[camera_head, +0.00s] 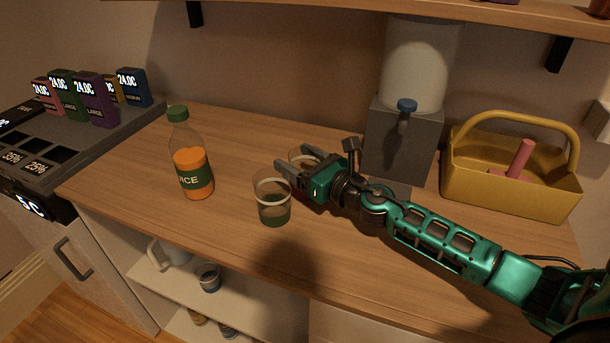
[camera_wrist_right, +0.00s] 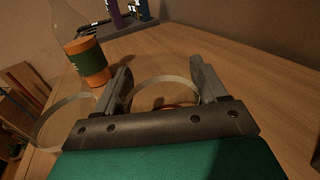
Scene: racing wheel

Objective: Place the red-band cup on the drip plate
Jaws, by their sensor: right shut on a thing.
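My right gripper (camera_head: 296,161) reaches in from the right and is shut on a clear cup (camera_head: 302,155). In the right wrist view the held cup (camera_wrist_right: 165,80) sits between the two fingers, with an orange-red tint low inside it, so it appears to be the red-band cup. The gripper hides most of it in the head view, and I cannot tell whether it touches the counter. The drip plate (camera_head: 396,187) is the grey base under the dispenser (camera_head: 400,137), to the right and partly behind my arm. My left gripper is not in view.
A clear cup with a green base (camera_head: 272,205) stands close in front of my right gripper. A juice bottle (camera_head: 190,165) stands to the left. A yellow caddy (camera_head: 510,175) is at the right. The wooden counter (camera_head: 150,180) has free room. A shelf hangs above.

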